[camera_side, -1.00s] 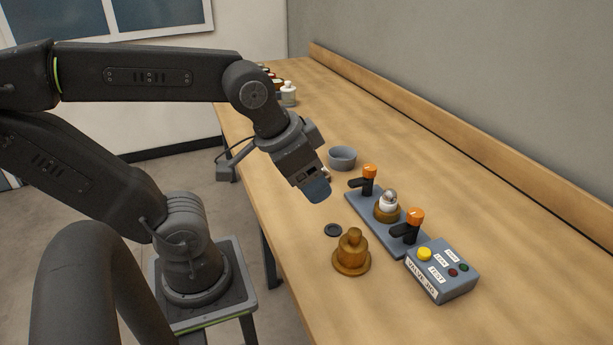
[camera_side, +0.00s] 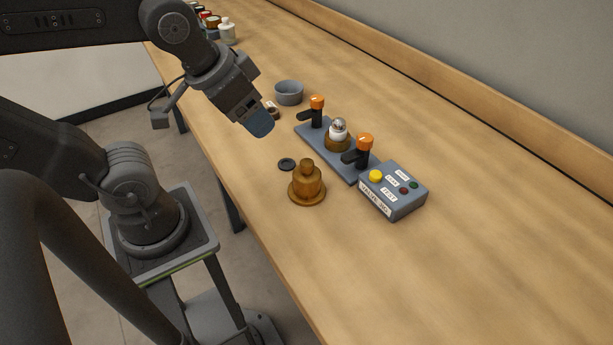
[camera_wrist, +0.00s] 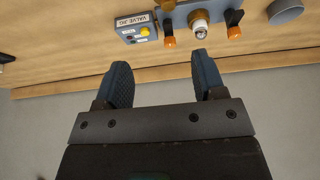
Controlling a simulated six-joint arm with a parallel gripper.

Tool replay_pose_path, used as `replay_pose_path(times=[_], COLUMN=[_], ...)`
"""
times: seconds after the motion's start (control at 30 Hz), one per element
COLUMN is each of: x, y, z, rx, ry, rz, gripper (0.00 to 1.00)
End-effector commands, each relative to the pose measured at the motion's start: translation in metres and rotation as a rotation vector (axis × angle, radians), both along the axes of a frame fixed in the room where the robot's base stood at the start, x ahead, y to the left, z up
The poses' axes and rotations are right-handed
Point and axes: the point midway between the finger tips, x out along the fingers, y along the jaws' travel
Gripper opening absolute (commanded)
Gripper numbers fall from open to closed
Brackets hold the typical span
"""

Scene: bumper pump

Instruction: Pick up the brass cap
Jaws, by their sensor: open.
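The brass cap (camera_side: 307,189) is a stepped, rounded brass-coloured piece with a wide flange and a knob on top. It stands upright on the wooden bench in the side view.
Right of the cap is a grey jig plate (camera_side: 349,171) with orange-topped clamps and a white-and-brass part. A control box (camera_side: 393,192) adjoins it. The bench's near right is clear.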

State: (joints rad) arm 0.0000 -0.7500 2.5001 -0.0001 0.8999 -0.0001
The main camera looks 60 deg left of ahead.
Motion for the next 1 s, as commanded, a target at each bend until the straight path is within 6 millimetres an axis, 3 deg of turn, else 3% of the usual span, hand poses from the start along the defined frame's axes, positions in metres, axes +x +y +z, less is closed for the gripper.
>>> replay_pose_path(times=[0.37,0.7,1.0], x=[0.0000,0.0000,0.0020], y=[0.0000,0.0000,0.0002], z=[0.0000,0.0000,0.0001], rx=[0.000,0.000,-0.011], ry=[0.000,0.000,0.009], rz=[0.000,0.000,0.023], gripper=[0.65,0.97,0.99])
